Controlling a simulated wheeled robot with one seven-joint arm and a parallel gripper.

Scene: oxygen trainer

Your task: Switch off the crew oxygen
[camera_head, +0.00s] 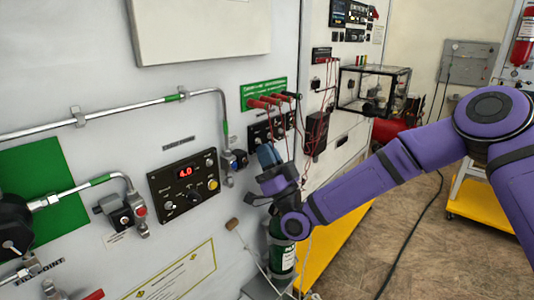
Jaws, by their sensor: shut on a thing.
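My gripper (268,154) is in front of the white wall panel, right of the black display box. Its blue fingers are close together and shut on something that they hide. The fingertips are just below a small black control panel (261,132) with knobs, under a green plate (252,93) with red-handled plugs and red leads. The black box (184,186) shows "4.0" in red and has several knobs, one of them yellow. No label naming the crew oxygen is readable, so I cannot tell which control it is.
Silver pipes (120,112) run along the panel to a valve fitting (228,163) left of my gripper. A green cylinder (282,252) stands below my wrist. Red leads (300,125) hang close to the fingers. A clear box (374,90) juts out at the right. Open floor lies at the lower right.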

